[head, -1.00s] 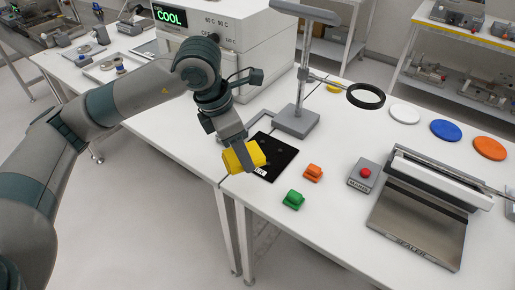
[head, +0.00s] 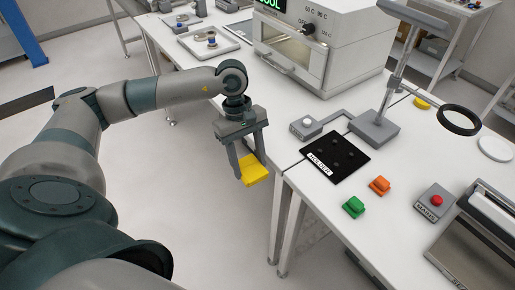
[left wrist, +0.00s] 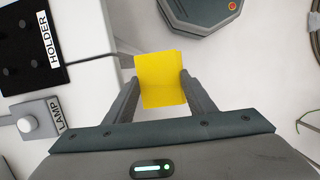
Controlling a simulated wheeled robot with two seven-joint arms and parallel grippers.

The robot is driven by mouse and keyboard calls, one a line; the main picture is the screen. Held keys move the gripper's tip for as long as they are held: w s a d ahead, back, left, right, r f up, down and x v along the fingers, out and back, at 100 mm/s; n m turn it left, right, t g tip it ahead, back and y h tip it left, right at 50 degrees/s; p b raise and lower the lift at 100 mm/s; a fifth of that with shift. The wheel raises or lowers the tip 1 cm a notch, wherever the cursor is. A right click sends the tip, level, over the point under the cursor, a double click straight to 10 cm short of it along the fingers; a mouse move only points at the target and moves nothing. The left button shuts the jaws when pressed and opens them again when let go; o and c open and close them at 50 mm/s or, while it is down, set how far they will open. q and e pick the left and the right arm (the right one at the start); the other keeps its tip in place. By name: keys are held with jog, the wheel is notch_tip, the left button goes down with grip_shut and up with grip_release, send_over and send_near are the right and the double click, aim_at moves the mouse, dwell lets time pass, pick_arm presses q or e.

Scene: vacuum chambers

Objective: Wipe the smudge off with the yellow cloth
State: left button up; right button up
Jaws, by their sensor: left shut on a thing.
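The yellow cloth (head: 255,172) is a folded yellow pad. My left gripper (head: 249,166) is shut on it, and it hangs in the air over the floor, just left of the table's edge. In the left wrist view the cloth (left wrist: 160,82) sits between both fingers of the gripper (left wrist: 160,90), with floor and part of my base beneath. I cannot make out a smudge in any view. My right gripper is not in view.
A black holder plate (head: 333,160) and a lamp button box (head: 306,128) lie near the table's edge. Green (head: 353,207) and orange (head: 380,185) blocks sit in front. A magnifier stand (head: 375,128) and a white oven (head: 310,60) stand behind.

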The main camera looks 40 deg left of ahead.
pick_arm(q)
jog(key=s+d+f+m+g+y, duration=0.2)
jog(key=s+f+m, duration=0.2)
jog(key=f+m, duration=0.3)
jog(key=s+d+f+m+y, duration=0.1)
jog(key=d+f+m, duration=0.1)
jog(key=d+m, duration=0.4)
jog(key=d, duration=0.3)
jog(key=shift+s+d, duration=0.15)
jog(key=shift+d, duration=0.2)
